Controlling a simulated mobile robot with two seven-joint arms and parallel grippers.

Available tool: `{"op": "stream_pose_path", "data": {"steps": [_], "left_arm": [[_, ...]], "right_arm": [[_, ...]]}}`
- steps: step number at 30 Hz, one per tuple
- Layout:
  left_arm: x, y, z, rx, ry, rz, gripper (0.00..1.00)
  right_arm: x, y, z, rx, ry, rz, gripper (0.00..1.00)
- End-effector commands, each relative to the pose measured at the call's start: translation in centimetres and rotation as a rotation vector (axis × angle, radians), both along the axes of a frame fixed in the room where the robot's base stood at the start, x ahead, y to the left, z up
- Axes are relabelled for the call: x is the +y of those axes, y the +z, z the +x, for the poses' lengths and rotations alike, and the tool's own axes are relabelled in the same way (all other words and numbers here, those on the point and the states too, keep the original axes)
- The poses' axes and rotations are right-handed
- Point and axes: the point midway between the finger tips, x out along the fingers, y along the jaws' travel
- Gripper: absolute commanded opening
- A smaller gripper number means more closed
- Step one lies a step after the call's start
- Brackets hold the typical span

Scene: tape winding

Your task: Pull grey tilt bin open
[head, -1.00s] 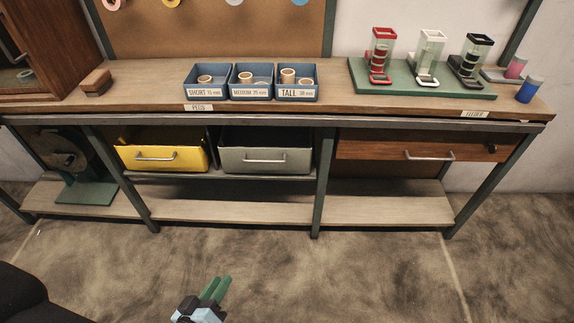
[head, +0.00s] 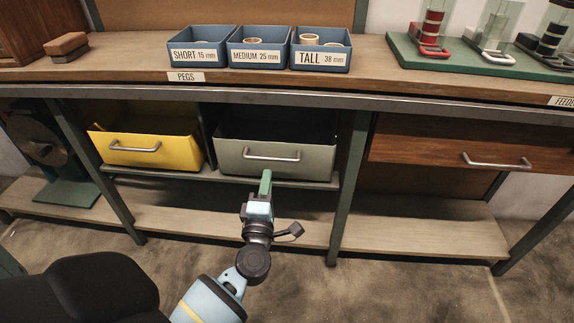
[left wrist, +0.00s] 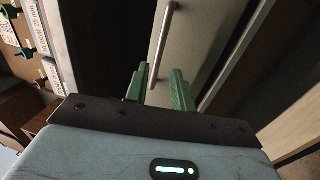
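The grey tilt bin (head: 318,160) hangs under the worktop, right of the yellow bin, with its dark upper opening showing. Its metal bar handle (head: 272,156) runs across the front. My left gripper (head: 265,176) is just below the handle in the head view, its green fingers pointing at the bin front. In the left wrist view the fingers (left wrist: 158,82) are apart, and the handle (left wrist: 162,45) runs down the grey front (left wrist: 205,40) with its lower end lined up between them. I cannot tell whether they touch the handle. My right gripper is out of view.
A yellow bin (head: 185,150) is close on the left. A table leg (head: 350,185) stands right of the grey bin, then a wooden drawer (head: 430,148). A lower shelf (head: 190,218) runs below. Blue peg trays (head: 200,57) stand on the worktop above.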

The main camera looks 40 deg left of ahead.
Motion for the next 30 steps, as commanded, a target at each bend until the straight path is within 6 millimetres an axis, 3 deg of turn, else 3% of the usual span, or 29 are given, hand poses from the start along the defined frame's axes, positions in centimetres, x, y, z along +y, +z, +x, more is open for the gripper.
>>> {"op": "stream_pose_path", "data": {"steps": [8,21,30], "left_arm": [[0.4,0.3,0.6,-0.004,0.002,-0.001,0.25],[3.4,1.2,5.6,-0.001,0.001,0.000,0.25],[4.1,1.5,6.6,-0.001,0.001,0.000,0.25]], "right_arm": [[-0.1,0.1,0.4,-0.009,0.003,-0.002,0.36],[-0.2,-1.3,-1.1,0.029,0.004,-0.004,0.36],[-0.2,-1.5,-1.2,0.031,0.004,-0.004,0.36]]}}
